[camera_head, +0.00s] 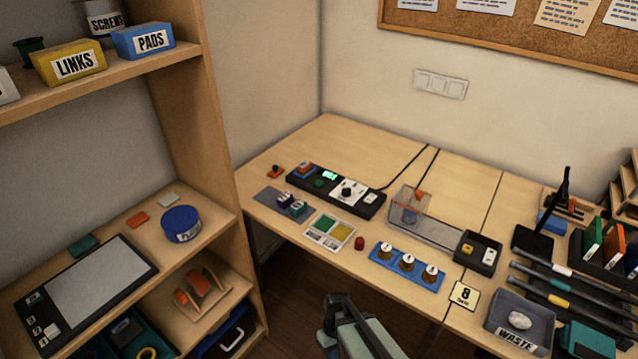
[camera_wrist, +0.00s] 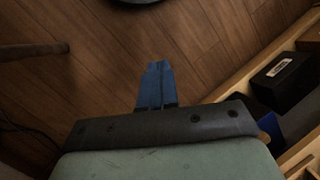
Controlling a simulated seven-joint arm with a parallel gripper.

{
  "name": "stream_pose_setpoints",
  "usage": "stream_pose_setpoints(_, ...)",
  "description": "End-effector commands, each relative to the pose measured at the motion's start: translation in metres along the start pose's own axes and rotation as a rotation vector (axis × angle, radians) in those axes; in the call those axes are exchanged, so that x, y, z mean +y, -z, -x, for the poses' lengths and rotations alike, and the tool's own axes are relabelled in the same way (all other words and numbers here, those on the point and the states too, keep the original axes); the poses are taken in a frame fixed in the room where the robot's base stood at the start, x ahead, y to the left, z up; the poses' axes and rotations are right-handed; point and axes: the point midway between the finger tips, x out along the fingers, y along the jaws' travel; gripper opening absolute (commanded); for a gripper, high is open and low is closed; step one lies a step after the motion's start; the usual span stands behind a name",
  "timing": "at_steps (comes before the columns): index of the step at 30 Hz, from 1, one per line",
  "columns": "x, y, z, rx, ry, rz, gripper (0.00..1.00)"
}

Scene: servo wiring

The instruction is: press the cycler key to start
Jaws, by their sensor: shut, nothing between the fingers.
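A long black device (camera_head: 368,205) lies on the table, with a lit green display (camera_head: 329,175), a dark green key (camera_head: 319,183) and a white panel with a black knob (camera_head: 347,191). A black box (camera_head: 465,247) with a yellow and a white key stands at the end of a grey rail. No label readable here tells which one is the cycler. My gripper (camera_wrist: 155,85) is shut and empty, its blue fingertips together over the wooden floor in the wrist view. In the head view my arm's end shows at the bottom, in front of the table and apart from both devices.
A clear box (camera_head: 410,205) stands on the rail's left end. A blue strip (camera_head: 408,267) with several white-topped round pieces lies near the front edge. A grey WASTE bin (camera_head: 519,320) is at right. A wooden shelf (camera_head: 205,100) stands at left.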

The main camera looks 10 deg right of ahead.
Motion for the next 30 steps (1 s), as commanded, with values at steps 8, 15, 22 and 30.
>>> stream_pose_setpoints(8,-0.018,0.055,0.054,0.104,0.016,0.150,0.00)
stream_pose_setpoints(15,-0.036,0.090,0.098,0.182,0.023,0.269,0.00)
stream_pose_setpoints(22,-0.055,0.119,0.141,0.254,0.026,0.378,0.00)
stream_pose_setpoints(30,-0.080,0.148,0.193,0.336,0.027,0.508,0.00)
